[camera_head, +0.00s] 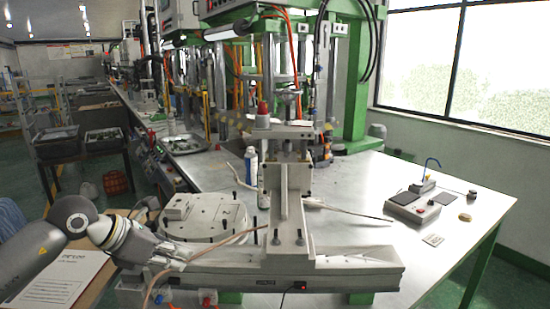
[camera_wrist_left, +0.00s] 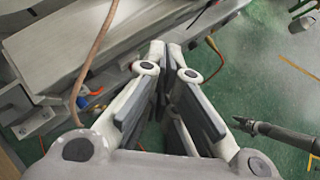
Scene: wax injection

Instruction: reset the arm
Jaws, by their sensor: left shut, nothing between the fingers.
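My left arm (camera_head: 62,228) comes in from the left in the head view. Its gripper (camera_head: 178,258) is in front of the round white mold (camera_head: 205,218) and beside the left end of the machine's pale base (camera_head: 230,272). In the left wrist view the gripper (camera_wrist_left: 170,52) is shut, with nothing between its fingers. The pale machine base (camera_wrist_left: 85,45) is to the left of the fingers there, and green floor (camera_wrist_left: 250,75) shows beyond them. I cannot tell whether the gripper touches the base.
The wax injection machine (camera_head: 288,195) stands mid-table. A control box (camera_head: 412,207) sits on the grey table (camera_head: 365,170) at right. A white bottle (camera_head: 251,167) stands behind the mold. A printed sheet (camera_head: 68,280) lies at lower left. A cable (camera_wrist_left: 95,55) passes near the gripper.

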